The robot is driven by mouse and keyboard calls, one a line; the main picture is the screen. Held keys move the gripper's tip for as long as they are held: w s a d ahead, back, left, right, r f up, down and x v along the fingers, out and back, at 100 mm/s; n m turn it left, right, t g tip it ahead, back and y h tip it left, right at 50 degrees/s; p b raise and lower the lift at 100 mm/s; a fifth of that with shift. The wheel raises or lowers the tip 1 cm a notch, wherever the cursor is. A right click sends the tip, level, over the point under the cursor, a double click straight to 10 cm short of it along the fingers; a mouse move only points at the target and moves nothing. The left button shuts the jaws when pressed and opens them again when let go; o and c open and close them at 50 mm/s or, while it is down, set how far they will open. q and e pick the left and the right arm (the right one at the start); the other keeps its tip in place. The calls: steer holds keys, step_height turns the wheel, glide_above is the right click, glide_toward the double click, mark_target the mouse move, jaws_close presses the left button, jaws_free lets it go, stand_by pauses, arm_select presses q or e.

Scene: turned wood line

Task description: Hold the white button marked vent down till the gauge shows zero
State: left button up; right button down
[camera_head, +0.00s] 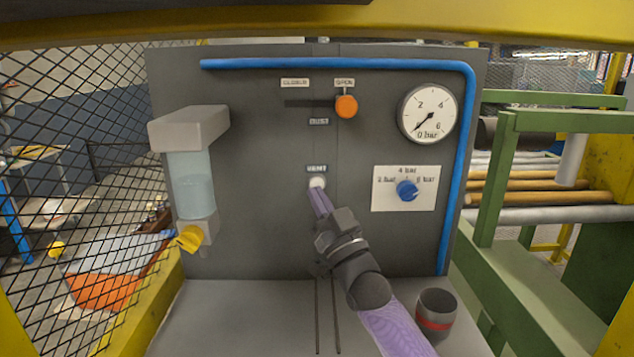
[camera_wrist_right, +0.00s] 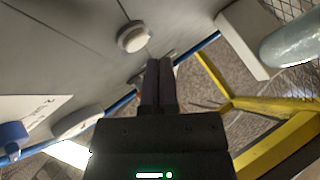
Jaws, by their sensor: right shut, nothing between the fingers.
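The white vent button (camera_head: 317,182) sits in the middle of the grey panel, under a small label reading VENT (camera_head: 316,169). In the right wrist view the button (camera_wrist_right: 133,37) is a white disc in a round collar. My right gripper (camera_head: 319,198) is shut and empty, its fingertips just below the button in the head view. In the wrist view the fingertips (camera_wrist_right: 158,64) show beside the button with a small gap; I cannot tell whether they touch it. The round gauge (camera_head: 429,113) is at the upper right, its needle pointing lower left near the 0 mark. My left gripper is not in view.
An orange slider knob (camera_head: 346,106) is above the button. A blue knob (camera_head: 407,190) on a white plate is to the right. A clear bowl (camera_head: 192,183) with a yellow tap (camera_head: 190,238) is at left. A dark cup with a red band (camera_head: 436,312) stands on the ledge.

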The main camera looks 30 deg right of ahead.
steer(key=s+a+p, duration=0.1)
steer(key=s, duration=0.1)
steer(key=s+a+p, duration=0.1)
steer(key=s+p, duration=0.1)
steer(key=shift+a+r, duration=0.1)
steer(key=shift+a, duration=0.1)
stand_by(0.4)
